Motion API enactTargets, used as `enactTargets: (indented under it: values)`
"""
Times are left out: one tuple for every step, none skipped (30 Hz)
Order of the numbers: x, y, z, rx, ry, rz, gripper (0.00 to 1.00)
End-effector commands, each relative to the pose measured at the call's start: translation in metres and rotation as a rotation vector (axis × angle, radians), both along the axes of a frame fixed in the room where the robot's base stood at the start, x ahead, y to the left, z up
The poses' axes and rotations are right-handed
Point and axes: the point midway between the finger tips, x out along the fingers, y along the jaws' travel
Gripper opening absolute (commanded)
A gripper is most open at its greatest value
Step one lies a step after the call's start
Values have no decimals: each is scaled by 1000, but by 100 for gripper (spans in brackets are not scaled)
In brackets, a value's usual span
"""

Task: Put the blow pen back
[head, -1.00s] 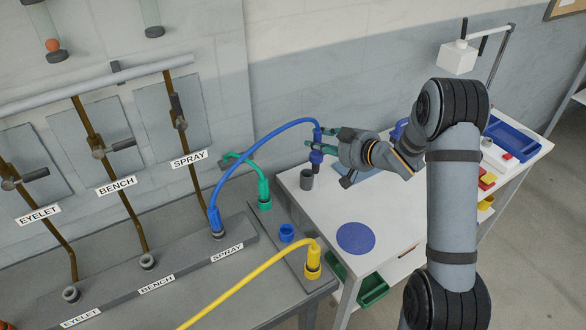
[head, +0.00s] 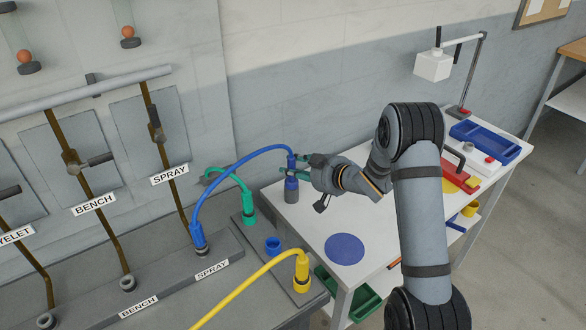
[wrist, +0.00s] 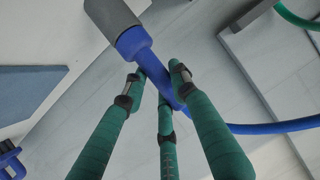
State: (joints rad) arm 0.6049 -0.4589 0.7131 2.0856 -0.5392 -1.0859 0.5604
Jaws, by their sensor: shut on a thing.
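The blow pen (head: 292,163) is blue, stands upright, and trails a blue hose (head: 240,155) to the SPRAY outlet. My gripper (head: 301,167) is shut on it with green fingers, coming from the right. The nozzle tip is hidden.
A blue disc (head: 344,249) lies on the white table (head: 308,222). Green (head: 248,207) and yellow (head: 302,270) hose fittings stand on the grey bench to the left. A blue tray (head: 485,142) and red parts are at the table's far right.

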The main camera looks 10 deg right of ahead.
Motion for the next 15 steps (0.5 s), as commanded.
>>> enactTargets:
  values:
    - [0, 0, -3, 0, 0, 0, 8]
    - [0, 0, -4, 0, 0, 0, 8]
    - [0, 0, -4, 0, 0, 0, 27]
    - [0, 0, -3, 0, 0, 0, 29]
    - [0, 0, -3, -1, 1, 0, 31]
    - [0, 0, -3, 0, 1, 0, 33]
    - [0, 0, -3, 0, 1, 0, 35]
    - [0, 0, -3, 1, 2, 1, 37]
    - [0, 0, -3, 1, 2, 1, 39]
    - [0, 0, -3, 0, 1, 1, 41]
    - [0, 0, -3, 0, 1, 1, 43]
    - [0, 0, -3, 0, 1, 1, 45]
    - [0, 0, -3, 0, 1, 1, 46]
    - [0, 0, -3, 0, 1, 1, 46]
    - [0, 0, -3, 0, 0, 1, 46]
